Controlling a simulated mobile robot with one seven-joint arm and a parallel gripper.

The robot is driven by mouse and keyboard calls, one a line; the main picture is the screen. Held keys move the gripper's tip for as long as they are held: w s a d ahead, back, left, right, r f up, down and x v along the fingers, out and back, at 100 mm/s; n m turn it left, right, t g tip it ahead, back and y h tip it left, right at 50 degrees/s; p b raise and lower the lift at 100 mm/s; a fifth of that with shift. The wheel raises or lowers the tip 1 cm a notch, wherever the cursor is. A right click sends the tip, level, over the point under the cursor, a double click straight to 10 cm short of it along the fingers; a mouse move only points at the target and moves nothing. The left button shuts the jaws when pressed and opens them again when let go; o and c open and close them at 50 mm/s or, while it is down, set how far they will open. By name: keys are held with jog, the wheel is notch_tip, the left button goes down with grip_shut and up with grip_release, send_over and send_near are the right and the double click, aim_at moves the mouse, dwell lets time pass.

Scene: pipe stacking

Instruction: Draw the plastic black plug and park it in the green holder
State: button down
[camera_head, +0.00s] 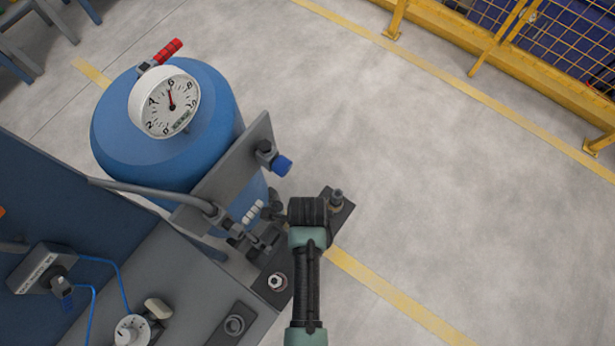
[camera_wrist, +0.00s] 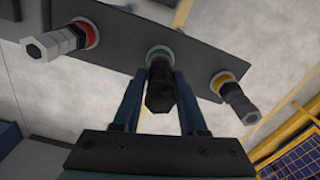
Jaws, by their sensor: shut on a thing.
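My gripper (camera_head: 307,214) is over the grey bar (camera_head: 325,222) in the head view, and its fingertips are hidden there. In the wrist view its two fingers (camera_wrist: 160,82) are closed on either side of the black plug (camera_wrist: 160,98). The plug's far end is at the green holder (camera_wrist: 158,53), the middle one on the bar. It lines up with the green ring; I cannot tell how deep it sits. The plug is hidden by my gripper in the head view.
A metal fitting stands in the red holder (camera_wrist: 86,35), another in the yellow holder (camera_wrist: 222,80). A blue tank (camera_head: 170,125) with a gauge (camera_head: 166,102), an upright plate (camera_head: 225,180) and a blue-capped fitting (camera_head: 282,165) stand close left of my gripper. Floor at right is clear.

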jog(key=shift+f+b, duration=0.65)
jog(key=shift+f, duration=0.35)
dwell(0.3)
jog(key=shift+c, duration=1.8)
grip_release()
jog(key=shift+r, duration=0.1)
